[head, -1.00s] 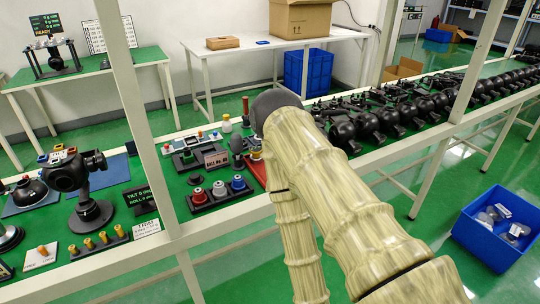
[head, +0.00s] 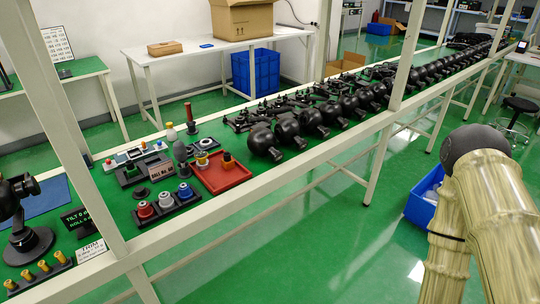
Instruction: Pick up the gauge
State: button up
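I cannot make out for certain which thing is the gauge. A red tray (head: 224,182) on the green bench holds a small orange-and-black piece (head: 227,160) and a pale ring-like piece (head: 202,160). My gripper is not in view. Only my sleeved arm shows at the right, its dark rounded joint beyond the bench's near edge.
Dark camera-like units (head: 287,133) line the bench in a long row. White posts (head: 408,60) rise from its front edge. A blue bin (head: 423,205) stands on the floor, partly behind my arm. A stool (head: 519,106) stands at the right. Green floor is clear between bench and bin.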

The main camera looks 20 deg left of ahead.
aim_at(202, 163)
jog(key=z, duration=1.1)
jog(key=k, duration=1.15)
jog(key=u, duration=1.45)
jog(key=i, duration=0.95)
jog(key=z, duration=0.05)
